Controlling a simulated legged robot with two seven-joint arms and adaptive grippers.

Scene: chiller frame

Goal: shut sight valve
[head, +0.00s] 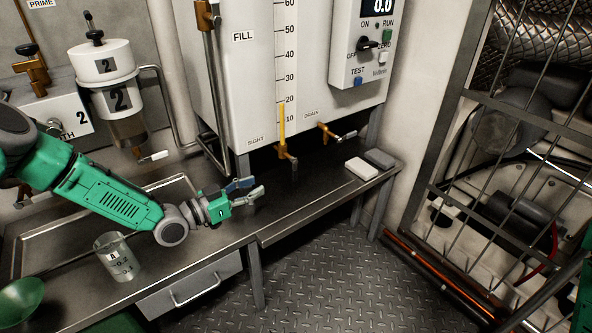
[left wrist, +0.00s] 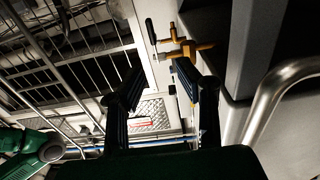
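The brass sight valve (head: 285,152) sits under the white tank, at the foot of the yellow sight tube, near the SIGHT label. A small dark part hangs below it. The brass drain valve (head: 328,133) is to its right, with a grey handle pointing right. My left gripper (head: 254,188) is open and empty, below and left of the sight valve and apart from it. In the left wrist view its two dark fingers (left wrist: 165,90) are spread, with brass valve parts (left wrist: 190,48) beyond them; I cannot tell surely which valve each belongs to. My right gripper is not visible.
The white tank (head: 235,75) stands above the dark bench. A white block (head: 361,169) and a dark block (head: 380,158) lie at the bench's right end. A beaker (head: 117,257) stands below my left arm. A metal cage (head: 500,150) is at right.

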